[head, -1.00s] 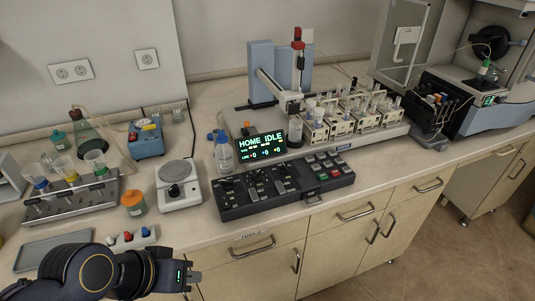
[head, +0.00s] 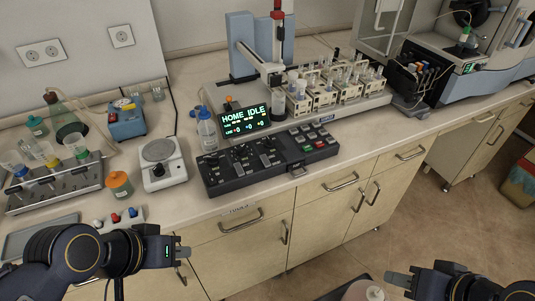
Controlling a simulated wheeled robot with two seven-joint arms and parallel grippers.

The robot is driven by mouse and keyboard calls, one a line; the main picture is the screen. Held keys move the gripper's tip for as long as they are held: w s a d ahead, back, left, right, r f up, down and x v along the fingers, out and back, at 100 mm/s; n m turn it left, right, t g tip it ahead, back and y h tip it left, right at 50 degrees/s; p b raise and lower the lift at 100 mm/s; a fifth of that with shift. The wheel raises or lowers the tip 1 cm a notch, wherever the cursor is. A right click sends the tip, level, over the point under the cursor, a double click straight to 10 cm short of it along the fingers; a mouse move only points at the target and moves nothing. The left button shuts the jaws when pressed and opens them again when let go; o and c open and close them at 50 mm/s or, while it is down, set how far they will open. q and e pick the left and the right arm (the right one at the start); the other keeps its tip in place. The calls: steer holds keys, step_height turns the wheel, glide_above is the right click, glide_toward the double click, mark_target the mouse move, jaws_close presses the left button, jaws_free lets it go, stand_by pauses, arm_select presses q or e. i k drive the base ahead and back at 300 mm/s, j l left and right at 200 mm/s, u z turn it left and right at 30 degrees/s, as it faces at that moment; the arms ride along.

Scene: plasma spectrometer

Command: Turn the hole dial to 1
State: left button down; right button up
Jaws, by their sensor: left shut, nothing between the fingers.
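The black control panel (head: 268,160) lies on the counter. Its left part carries several small dials or levers (head: 239,154); their labels are too small to read, so I cannot tell which is the hole dial or where it points. Coloured buttons (head: 313,138) sit on its right part. A display (head: 245,120) behind it reads "HOME IDLE". My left gripper (head: 184,250) is shut and empty, in front of the cabinets, below and left of the panel. My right gripper (head: 390,277) is at the bottom right, well away from the panel; its jaw opening is unclear.
A wash bottle (head: 206,130) stands close behind the panel's left end. A white balance-like device (head: 160,163) and an orange jar (head: 120,185) stand to its left. The autosampler with vial racks (head: 325,90) is behind.

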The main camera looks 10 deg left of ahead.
mark_target(242, 152)
steer(key=i+j+u, duration=0.2)
steer(key=u, duration=0.15)
steer(key=i+j+u, duration=0.1)
steer(key=i+u, duration=0.25)
steer(key=k, duration=0.1)
